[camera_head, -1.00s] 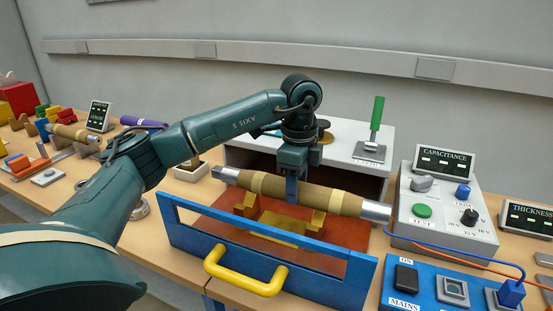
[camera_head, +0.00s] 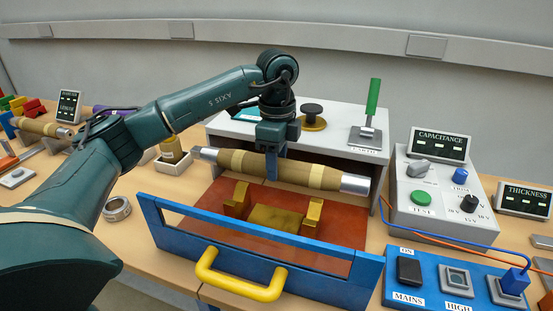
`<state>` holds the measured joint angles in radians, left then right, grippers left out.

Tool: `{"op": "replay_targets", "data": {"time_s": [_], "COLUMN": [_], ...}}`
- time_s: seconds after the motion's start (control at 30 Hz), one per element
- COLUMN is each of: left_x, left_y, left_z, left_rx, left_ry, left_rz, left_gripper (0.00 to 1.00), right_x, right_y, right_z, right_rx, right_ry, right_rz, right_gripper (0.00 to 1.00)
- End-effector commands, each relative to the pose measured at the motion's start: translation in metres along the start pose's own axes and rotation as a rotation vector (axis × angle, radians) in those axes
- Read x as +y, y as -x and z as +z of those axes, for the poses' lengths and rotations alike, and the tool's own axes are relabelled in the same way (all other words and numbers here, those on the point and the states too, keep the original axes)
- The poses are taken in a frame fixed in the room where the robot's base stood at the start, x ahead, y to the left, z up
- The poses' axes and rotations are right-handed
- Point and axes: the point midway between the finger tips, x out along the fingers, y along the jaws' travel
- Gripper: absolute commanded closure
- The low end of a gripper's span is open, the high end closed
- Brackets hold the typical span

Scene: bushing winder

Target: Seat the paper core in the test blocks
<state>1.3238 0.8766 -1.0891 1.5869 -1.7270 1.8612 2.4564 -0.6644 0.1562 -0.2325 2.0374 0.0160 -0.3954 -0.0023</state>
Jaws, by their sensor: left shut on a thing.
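The paper core (camera_head: 295,171) is a brown roll with paler bands and silver ends. My left gripper (camera_head: 271,167) is shut on it near the middle and holds it level, above and behind the test blocks. The test blocks are two brass-coloured supports, a left one (camera_head: 237,199) and a right one (camera_head: 312,216), with a flat brass piece (camera_head: 274,219) between them. They stand on a red-brown base (camera_head: 345,232) behind a blue frame with a yellow handle. The core is apart from both blocks. My right gripper is not in view.
The blue frame (camera_head: 180,233) with its yellow handle (camera_head: 238,286) crosses the front. A white housing (camera_head: 235,128) with a green lever (camera_head: 373,98) stands behind. The capacitance box (camera_head: 437,205) and blue switch panel (camera_head: 430,290) are at the right, with cables.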

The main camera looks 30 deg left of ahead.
Motion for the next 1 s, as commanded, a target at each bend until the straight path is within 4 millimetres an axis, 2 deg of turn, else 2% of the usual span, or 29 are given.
{"op": "replay_targets", "data": {"time_s": [0.07,0.27,1.0], "left_x": [-0.001,-0.001,-0.001], "left_y": [0.004,-0.007,-0.059], "left_z": [-0.001,-0.001,-0.001], "left_rx": [0.003,0.003,0.003], "left_ry": [0.000,0.000,0.000], "left_rz": [0.003,0.002,0.001], "left_gripper": [1.00,1.00,1.00], "right_x": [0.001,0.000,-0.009], "right_y": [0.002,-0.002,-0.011], "right_z": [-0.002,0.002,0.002], "right_rx": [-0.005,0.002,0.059], "right_ry": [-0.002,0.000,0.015], "right_rz": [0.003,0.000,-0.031], "right_gripper": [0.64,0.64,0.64]}}
